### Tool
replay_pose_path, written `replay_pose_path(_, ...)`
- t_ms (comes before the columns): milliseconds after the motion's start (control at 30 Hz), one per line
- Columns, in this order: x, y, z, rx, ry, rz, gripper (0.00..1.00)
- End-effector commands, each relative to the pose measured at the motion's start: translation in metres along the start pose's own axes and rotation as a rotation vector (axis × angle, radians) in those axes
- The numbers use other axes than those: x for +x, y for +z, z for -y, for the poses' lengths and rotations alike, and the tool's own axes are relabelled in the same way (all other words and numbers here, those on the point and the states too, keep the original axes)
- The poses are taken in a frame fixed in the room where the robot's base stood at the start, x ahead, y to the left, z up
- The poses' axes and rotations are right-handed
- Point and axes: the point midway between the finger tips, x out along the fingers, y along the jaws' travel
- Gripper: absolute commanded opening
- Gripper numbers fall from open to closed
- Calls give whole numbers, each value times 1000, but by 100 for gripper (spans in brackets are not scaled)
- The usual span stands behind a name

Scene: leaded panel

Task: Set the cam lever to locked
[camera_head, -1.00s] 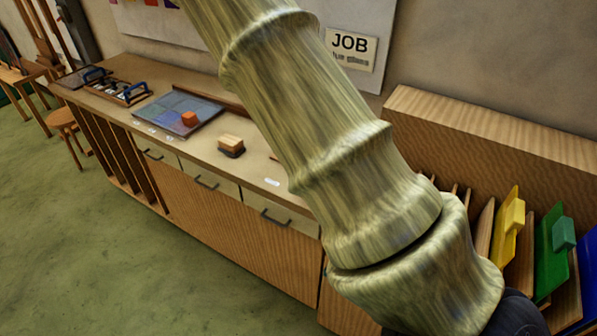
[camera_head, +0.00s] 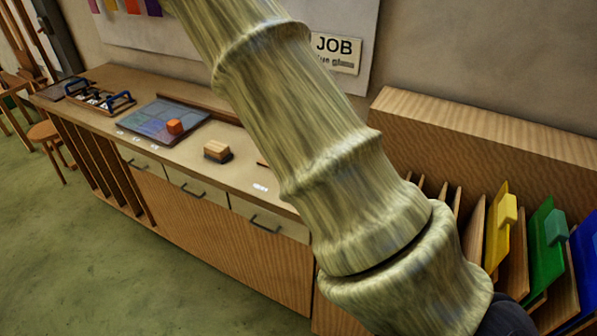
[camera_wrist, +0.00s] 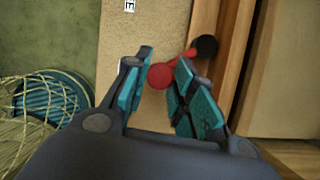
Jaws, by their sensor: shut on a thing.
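The cam lever (camera_wrist: 186,62) shows in the wrist view as a red arm with a round red knob at its near end and a black round pivot (camera_wrist: 205,46) at its far end. It slants from lower left to upper right. My gripper (camera_wrist: 163,80) has teal finger pads on either side of the red knob and is shut on the lever at that end. In the head view my arm covers this area, so the lever and gripper are hidden there. Lock markings are not visible.
The workbench (camera_head: 130,93) carries a leaded panel (camera_head: 150,118) with an orange block (camera_head: 174,126) and a wood-topped block (camera_head: 217,151). A rack with yellow (camera_head: 497,240), green (camera_head: 537,255) and blue sheets stands at right. A teal basket-like thing (camera_wrist: 50,98) lies left in the wrist view.

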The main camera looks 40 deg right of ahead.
Motion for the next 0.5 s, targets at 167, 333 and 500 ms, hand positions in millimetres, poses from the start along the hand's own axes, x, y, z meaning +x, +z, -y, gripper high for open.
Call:
replay_pose_path(167, -1, 2, 1, 0, -2, 3, 34)
replay_pose_path(333, 0, 1, 0, 0, -1, 2, 47)
replay_pose_path(500, 0, 1, 0, 0, -1, 1, 47)
